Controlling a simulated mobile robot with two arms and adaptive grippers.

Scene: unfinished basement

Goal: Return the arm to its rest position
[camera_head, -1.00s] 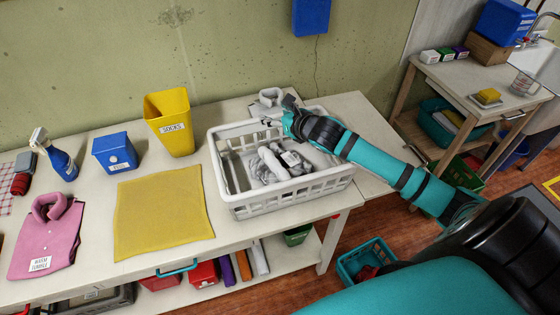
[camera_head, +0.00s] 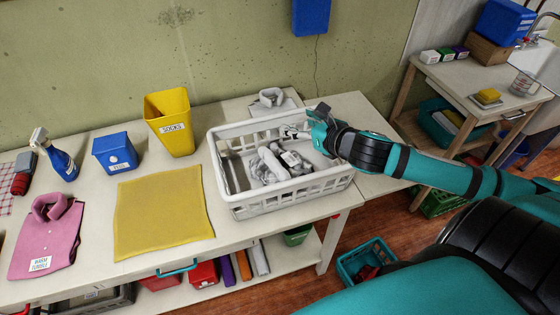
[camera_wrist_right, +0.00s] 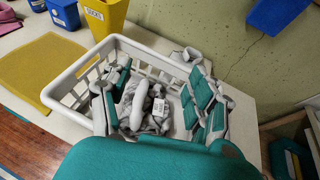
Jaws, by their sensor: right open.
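My right arm reaches in from the right in the head view. Its gripper (camera_head: 292,132) is over the back right part of the white laundry basket (camera_head: 243,211). In the right wrist view the gripper (camera_wrist_right: 158,88) has its fingers spread apart with nothing held between them. Grey and white clothes (camera_head: 270,165) lie in the basket, and they show between and below the fingers in the wrist view (camera_wrist_right: 143,105). My left gripper is not in view.
A grey folded shirt (camera_head: 271,101) lies behind the basket. A yellow socks bin (camera_head: 171,124), blue box (camera_head: 115,152), spray bottle (camera_head: 60,163), yellow cloth (camera_head: 160,212) and pink shirt (camera_head: 47,238) are to the left. The table's right end is clear.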

